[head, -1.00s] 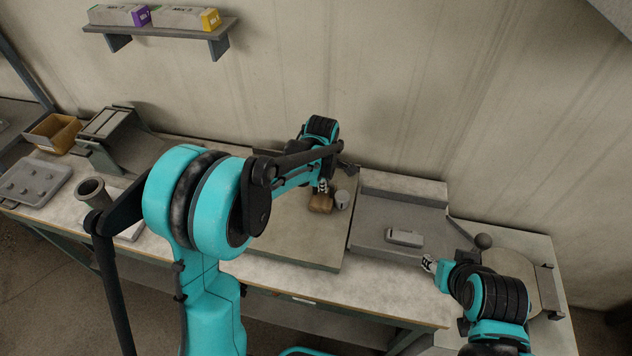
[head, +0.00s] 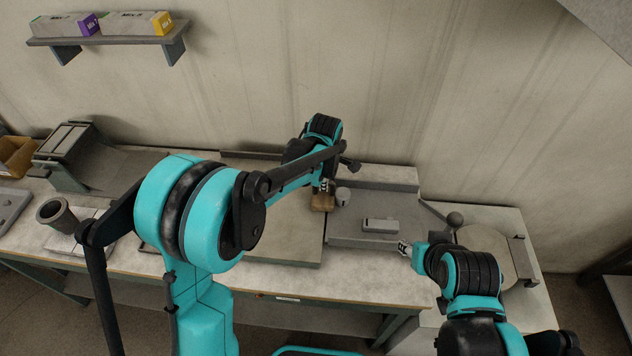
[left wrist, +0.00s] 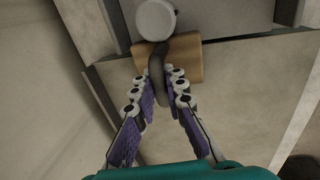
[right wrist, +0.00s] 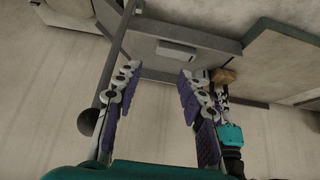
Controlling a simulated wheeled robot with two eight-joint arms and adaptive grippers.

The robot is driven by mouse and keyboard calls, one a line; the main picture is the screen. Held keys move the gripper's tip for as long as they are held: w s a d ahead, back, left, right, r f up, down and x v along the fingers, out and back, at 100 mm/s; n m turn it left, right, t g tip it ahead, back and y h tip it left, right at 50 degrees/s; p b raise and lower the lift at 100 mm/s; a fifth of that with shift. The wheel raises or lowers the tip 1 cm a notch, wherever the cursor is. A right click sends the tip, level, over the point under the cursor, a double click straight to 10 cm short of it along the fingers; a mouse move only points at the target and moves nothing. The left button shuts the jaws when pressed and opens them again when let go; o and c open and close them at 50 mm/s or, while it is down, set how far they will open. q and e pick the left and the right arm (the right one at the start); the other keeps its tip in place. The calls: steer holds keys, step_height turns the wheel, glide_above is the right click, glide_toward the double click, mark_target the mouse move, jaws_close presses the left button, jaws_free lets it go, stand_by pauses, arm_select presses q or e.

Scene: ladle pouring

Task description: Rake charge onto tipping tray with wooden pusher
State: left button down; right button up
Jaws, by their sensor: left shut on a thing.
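My left gripper (head: 324,186) is shut on the dark handle of the wooden pusher (head: 323,203). The left wrist view shows the handle (left wrist: 158,80) between the fingers and the tan block (left wrist: 186,62) below. A light grey cylinder (head: 343,196), apparently the charge, stands upright against or very near the pusher's right side; it shows in the left wrist view (left wrist: 155,19). It is at the left edge of the grey tray (head: 350,232), which looks like the tipping tray. My right gripper (right wrist: 155,90) is open and empty in front of the tray's right part.
A pale rectangular block (head: 380,225) lies on the tray. A lever with a dark ball knob (head: 454,218) stands at the tray's right. A light board (head: 290,240) lies left of the tray. A dark cup (head: 57,215) stands at the far left.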

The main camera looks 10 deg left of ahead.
arm_select(q)
steer(key=shift+d, duration=5.7)
steer(key=shift+a, duration=1.1)
step_height(320, 180, up, 7)
steer(key=p, duration=0.4)
steer(key=shift+a, duration=0.45)
